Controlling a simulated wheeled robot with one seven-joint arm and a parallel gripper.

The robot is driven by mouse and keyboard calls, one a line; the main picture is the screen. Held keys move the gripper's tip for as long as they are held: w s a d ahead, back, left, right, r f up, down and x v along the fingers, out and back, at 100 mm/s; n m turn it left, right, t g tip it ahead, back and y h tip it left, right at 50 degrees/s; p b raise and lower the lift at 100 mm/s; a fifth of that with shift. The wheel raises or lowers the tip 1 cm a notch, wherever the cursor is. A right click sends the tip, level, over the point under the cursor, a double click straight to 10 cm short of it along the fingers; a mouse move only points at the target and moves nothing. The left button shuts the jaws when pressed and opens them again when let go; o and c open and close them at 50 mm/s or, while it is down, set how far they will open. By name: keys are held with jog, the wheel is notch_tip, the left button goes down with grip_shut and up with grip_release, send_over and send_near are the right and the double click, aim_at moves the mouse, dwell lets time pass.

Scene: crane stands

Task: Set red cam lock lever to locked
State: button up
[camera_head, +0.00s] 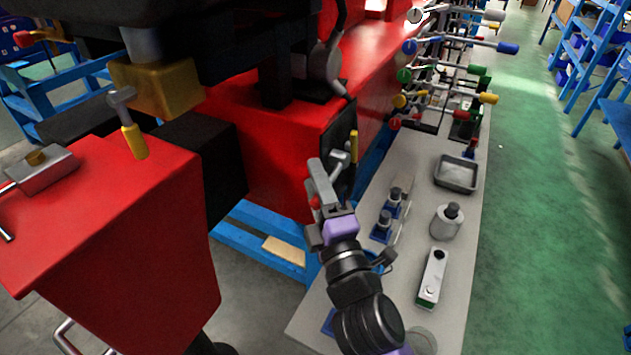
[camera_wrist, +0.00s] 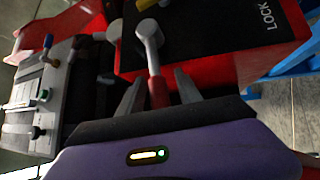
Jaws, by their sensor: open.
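The red cam lock lever (camera_wrist: 157,93) has a silver arm and round silver hub at the edge of a black panel (camera_wrist: 215,40). In the wrist view its red handle points down the picture, towards my gripper (camera_wrist: 158,77). The white word LOCK (camera_wrist: 266,16) is at the panel's right side. My gripper is open, with one finger on each side of the red handle; I cannot tell whether either touches it. In the head view my gripper (camera_head: 318,182) is beside the panel, and only a small bit of red handle (camera_head: 315,203) shows.
A yellow lever handle (camera_head: 354,147) is on the same panel, close to my gripper. The red machine body (camera_head: 285,165) is just left. A grey bench (camera_head: 405,270) to the right bears a tray (camera_head: 456,188), fittings and coloured levers.

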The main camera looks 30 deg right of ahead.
jog(key=b+v, duration=0.2)
jog(key=v, duration=0.6)
jog(key=shift+b, duration=0.3)
jog(key=shift+w, duration=0.1)
jog(key=shift+c, duration=0.3)
